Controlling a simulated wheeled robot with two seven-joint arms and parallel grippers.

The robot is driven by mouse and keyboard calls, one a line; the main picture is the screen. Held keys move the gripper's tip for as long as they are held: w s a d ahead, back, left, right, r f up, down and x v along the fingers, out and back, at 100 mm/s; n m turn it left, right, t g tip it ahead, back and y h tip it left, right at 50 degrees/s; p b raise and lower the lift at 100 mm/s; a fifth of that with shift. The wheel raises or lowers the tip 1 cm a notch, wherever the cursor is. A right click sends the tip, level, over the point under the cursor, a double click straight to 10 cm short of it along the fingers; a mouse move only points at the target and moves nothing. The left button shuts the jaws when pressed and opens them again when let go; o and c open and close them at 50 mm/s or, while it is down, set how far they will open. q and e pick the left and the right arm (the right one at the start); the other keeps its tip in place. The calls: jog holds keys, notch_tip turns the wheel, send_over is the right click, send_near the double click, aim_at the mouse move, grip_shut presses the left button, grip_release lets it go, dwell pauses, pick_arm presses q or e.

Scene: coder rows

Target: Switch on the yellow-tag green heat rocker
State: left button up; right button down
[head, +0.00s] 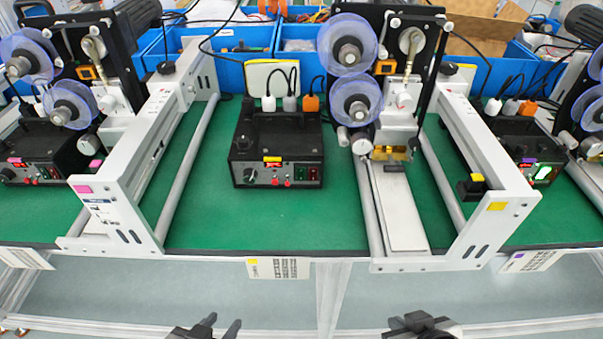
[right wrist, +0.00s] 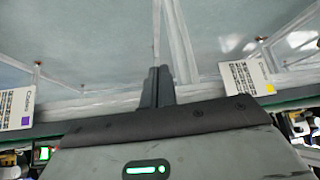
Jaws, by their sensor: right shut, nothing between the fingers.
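The black control box with the yellow tag (head: 272,159) stands on the green mat in the middle of the head view. Its front has a knob (head: 250,175), small red buttons (head: 275,182) and two small rockers at the right. The green rocker (head: 300,174) looks dark, with a red one (head: 313,174) beside it. My left gripper (head: 224,323) is open and empty at the bottom, below the bench edge. My right gripper (head: 407,324) is shut and empty, also in front of the bench and away from the box; its closed fingers show in the right wrist view (right wrist: 158,86).
Similar boxes stand at left with a pink tag (head: 14,160) and at right with a purple tag (head: 529,161), where a green rocker (head: 543,173) glows. White frames (head: 131,200) and a reel machine (head: 389,130) flank the middle box. The mat before it is clear.

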notch_tip(320, 180, up, 6)
jog(key=g+p, duration=0.2)
jog(key=w+a+r+t+y, duration=0.1)
jog(key=w+a+y, duration=0.1)
jog(key=w+a, duration=0.1)
jog(key=w+a+r+t+y, duration=0.1)
jog(key=w+a+y, duration=0.1)
jog(key=a, duration=0.4)
jog(key=w+a+r+t+y, duration=0.1)
jog(key=w+a+y, duration=0.1)
jog(key=w+a, duration=0.2)
jog(key=shift+w+a, duration=0.2)
jog(key=shift+w, duration=0.4)
jog(key=w+a+y, duration=0.1)
jog(key=w+r+m+t+y, duration=0.1)
jog(key=w+a+y, duration=0.1)
jog(key=w, duration=0.1)
jog(key=shift+a+r+t, duration=0.15)
jog(key=shift+a+t, duration=0.15)
jog(key=shift+t, duration=0.1)
pick_arm(q)
jog(key=shift+s+a+r, duration=0.15)
jog(key=shift+a+r, duration=0.05)
jog(key=shift+r, duration=0.2)
pick_arm(e)
jog(key=shift+w+r+m+y, duration=0.15)
jog(key=shift+w+m+y, duration=0.15)
jog(key=shift+w+m, duration=0.15)
